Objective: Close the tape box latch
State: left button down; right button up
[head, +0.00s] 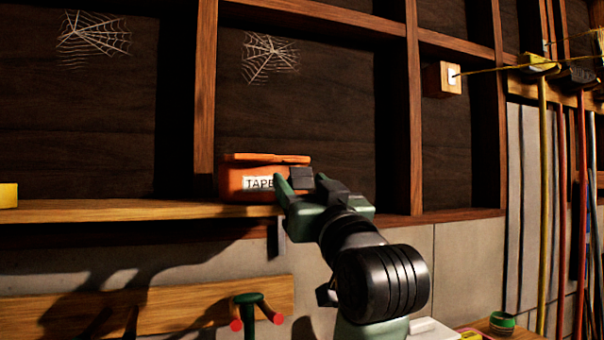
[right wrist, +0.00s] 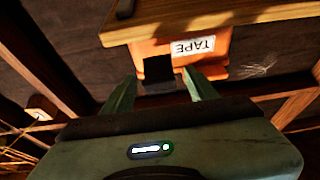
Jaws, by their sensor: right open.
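The orange tape box (head: 232,180) stands on the wooden shelf, with a white "TAPE" label on its front and its lid down on top. It shows upside down in the right wrist view (right wrist: 150,47). Its black latch (head: 302,175) is a flap at the box's right end. My right gripper (head: 300,184) is open at that end. In the right wrist view the latch (right wrist: 159,69) lies between the two green fingertips, with a gap on either side. Whether a finger touches it, I cannot tell. My left gripper is not in view.
The shelf board (head: 120,212) runs along under the box, with a yellow object (head: 8,195) at its far left. Upright wooden studs (head: 416,130) frame the wall. Long-handled tools (head: 542,200) hang at the right. A peg board (head: 180,310) is below the shelf.

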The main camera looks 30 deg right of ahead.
jog(key=shift+w+d, duration=0.15)
jog(key=shift+w, duration=0.1)
grip_shut()
